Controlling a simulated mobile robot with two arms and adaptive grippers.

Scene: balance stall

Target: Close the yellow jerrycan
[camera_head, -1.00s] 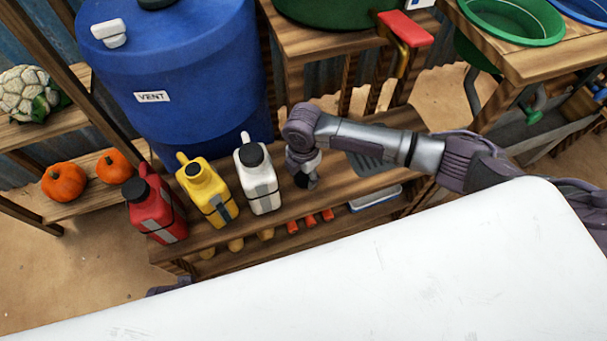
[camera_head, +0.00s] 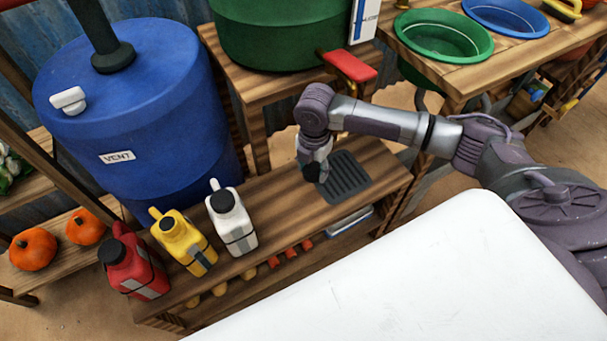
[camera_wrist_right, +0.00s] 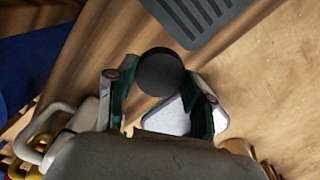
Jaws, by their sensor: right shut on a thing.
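The yellow jerrycan (camera_head: 190,246) stands upright on the wooden bench, between the red jerrycan (camera_head: 134,268) and the white jerrycan (camera_head: 234,226). My right gripper (camera_head: 317,174) is over the bench, right of the white jerrycan and by the dark ribbed mat (camera_head: 346,180). In the wrist view it is shut on a round black cap (camera_wrist_right: 160,72), held between its two fingers. My left gripper is not in view.
A large blue barrel (camera_head: 140,110) marked VENT stands behind the jerrycans. A red-handled tap (camera_head: 347,66) juts from the green tank behind my right arm. A white surface (camera_head: 400,270) fills the near side. The bench between white jerrycan and mat is clear.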

